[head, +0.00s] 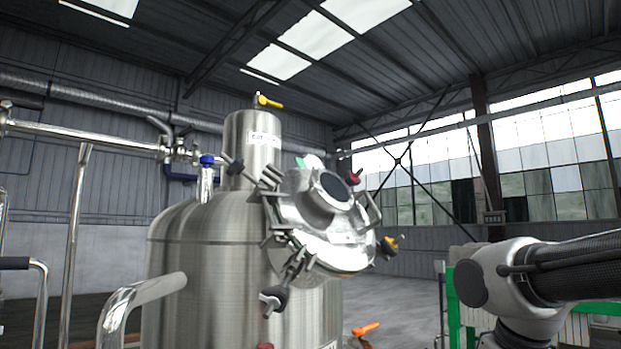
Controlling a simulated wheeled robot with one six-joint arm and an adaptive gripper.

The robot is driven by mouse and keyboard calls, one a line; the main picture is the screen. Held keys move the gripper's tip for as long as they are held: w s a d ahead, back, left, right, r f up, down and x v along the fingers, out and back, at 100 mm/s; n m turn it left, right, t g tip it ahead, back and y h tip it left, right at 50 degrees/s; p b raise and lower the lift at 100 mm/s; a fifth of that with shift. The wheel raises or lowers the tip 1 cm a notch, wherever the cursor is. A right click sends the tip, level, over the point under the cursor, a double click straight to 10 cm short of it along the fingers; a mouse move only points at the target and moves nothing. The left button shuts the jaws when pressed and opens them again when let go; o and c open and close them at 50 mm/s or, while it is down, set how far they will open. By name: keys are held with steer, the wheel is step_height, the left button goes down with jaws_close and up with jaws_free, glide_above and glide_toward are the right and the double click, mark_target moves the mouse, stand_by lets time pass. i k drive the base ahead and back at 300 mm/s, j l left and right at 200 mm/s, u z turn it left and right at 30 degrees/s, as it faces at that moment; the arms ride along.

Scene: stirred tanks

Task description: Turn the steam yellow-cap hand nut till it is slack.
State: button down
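A steel stirred tank (205,265) stands left of the middle, with a round hatch lid (335,245) tilted on its upper right side. Hand nuts sit around the lid's rim. The yellow-cap hand nut (389,246) is at the lid's right edge, small and partly seen side-on. A red-cap nut (354,178) is at the upper right of the lid and a dark-knobbed one (273,300) at the lower left. Whether the yellow-cap nut is tight or slack cannot be seen. My arm shows at the lower right, apart from the lid; my gripper is out of view.
A yellow valve handle (268,101) tops the tank neck, and an orange handle (365,328) sits low near the tank. Steel pipes (85,135) and a curved rail (135,305) stand at left. Green framing (453,305) is behind my arm. Open floor shows right of the lid.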

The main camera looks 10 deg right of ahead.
mark_target(387, 247)
steer(key=l+u, duration=0.5)
steer(key=l, duration=0.8)
steer(key=k, duration=0.05)
